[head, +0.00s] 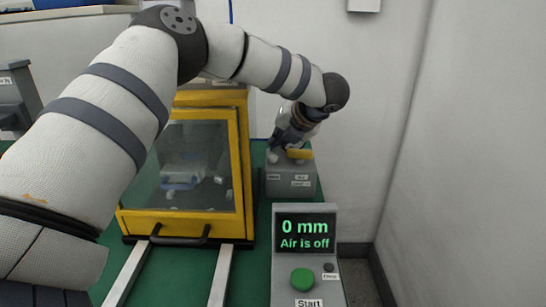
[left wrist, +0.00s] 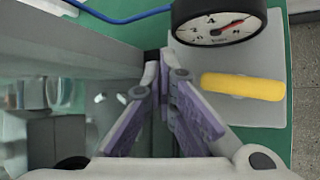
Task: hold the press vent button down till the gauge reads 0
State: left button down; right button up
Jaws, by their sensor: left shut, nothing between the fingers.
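My left arm reaches across the head view to a small grey box (head: 291,181) at the back right. My left gripper (head: 276,150) is over the left part of this box, pointing down. In the left wrist view its fingers (left wrist: 153,66) are shut with nothing between them, tips at the box's left edge. The vent button cannot be made out; the fingers may cover it. The round gauge (left wrist: 219,22) shows at the top of the wrist view, its red needle pointing up and right. Its numbers are too small to read surely. My right gripper is in neither view.
A yellow lever (head: 299,154) lies on the box, right of the fingers; it also shows in the wrist view (left wrist: 243,87). A yellow-framed press guard (head: 240,165) stands left. A control panel (head: 305,233) reads "0 mm, Air is off". A wall bounds the right.

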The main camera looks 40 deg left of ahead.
aim_at(276, 156)
pick_arm(q)
jog(key=shift+f, duration=0.45)
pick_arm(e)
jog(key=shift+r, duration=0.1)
pick_arm(q)
jog(key=shift+f, duration=0.55)
dwell(0.8)
dwell(1.5)
jog(key=shift+r, duration=1)
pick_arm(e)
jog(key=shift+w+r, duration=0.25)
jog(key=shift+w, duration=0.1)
pick_arm(q)
notch_tip(276, 156, up, 3)
jog(key=shift+f+p, duration=0.15)
jog(key=shift+p, duration=0.3)
jog(key=shift+r, duration=1.15)
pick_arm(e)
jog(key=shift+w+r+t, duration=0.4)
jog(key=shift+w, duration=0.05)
